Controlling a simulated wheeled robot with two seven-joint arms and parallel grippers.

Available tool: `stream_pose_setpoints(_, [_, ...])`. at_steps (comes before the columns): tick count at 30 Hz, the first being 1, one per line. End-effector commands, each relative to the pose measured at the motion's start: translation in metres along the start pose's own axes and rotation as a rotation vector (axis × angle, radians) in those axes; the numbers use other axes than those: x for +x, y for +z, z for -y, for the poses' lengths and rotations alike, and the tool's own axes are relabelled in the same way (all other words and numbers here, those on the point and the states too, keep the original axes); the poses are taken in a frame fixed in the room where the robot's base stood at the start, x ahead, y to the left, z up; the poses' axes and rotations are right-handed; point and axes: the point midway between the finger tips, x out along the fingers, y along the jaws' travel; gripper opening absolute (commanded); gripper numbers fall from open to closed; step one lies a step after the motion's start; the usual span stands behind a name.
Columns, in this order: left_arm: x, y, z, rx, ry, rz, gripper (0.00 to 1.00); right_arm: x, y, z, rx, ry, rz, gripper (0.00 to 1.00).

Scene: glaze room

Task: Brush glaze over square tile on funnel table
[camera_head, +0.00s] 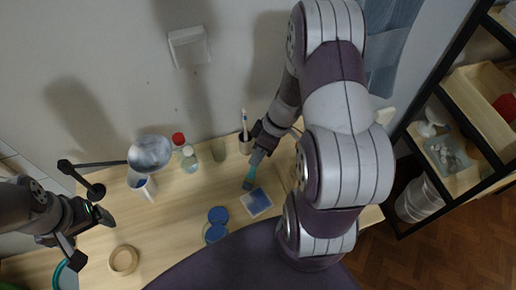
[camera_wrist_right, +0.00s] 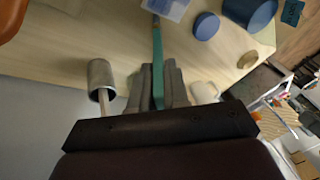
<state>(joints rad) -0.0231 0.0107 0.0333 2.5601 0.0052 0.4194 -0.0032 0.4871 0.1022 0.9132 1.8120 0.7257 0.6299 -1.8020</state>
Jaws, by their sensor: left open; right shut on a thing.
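The square tile (camera_head: 257,202) lies flat on the funnel table (camera_head: 172,215), blue in the middle with a pale edge. Part of it shows at the top of the right wrist view (camera_wrist_right: 165,8). My right gripper (camera_head: 262,150) is shut on the handle of a teal brush (camera_head: 254,170), also seen in the right wrist view (camera_wrist_right: 157,60). The brush points down, its head just behind the tile; I cannot tell whether they touch. My left gripper (camera_head: 97,226) is open and empty above the table's left part. The funnel (camera_head: 150,152) stands over a white cup (camera_head: 143,188).
Two blue round pieces (camera_head: 217,215) lie left of the tile. A wooden ring (camera_head: 123,260) lies near the front left. A red-capped bottle (camera_head: 178,140), a jar (camera_head: 189,160) and a brush holder (camera_head: 245,146) stand along the back. A shelf (camera_head: 450,165) is at right.

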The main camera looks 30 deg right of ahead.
Motion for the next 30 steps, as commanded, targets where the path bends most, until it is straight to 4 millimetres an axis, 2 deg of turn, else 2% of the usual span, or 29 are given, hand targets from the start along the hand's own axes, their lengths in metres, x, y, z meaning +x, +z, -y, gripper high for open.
stream_pose_setpoints(5, [0.008,0.001,0.000,0.000,0.000,0.000,0.87,0.002,-0.001,-0.004,0.001,0.000,-0.001,0.00])
stream_pose_setpoints(15, [0.014,0.002,0.000,0.000,0.000,0.000,0.87,-0.006,-0.013,-0.036,0.000,0.001,0.000,0.00])
stream_pose_setpoints(26, [0.012,0.002,0.000,0.000,0.000,0.000,0.87,-0.009,-0.015,-0.037,0.000,0.000,0.000,0.00])
stream_pose_setpoints(30, [0.003,0.000,0.000,0.000,0.000,0.000,0.87,-0.022,-0.019,-0.033,-0.001,0.001,-0.001,0.00])
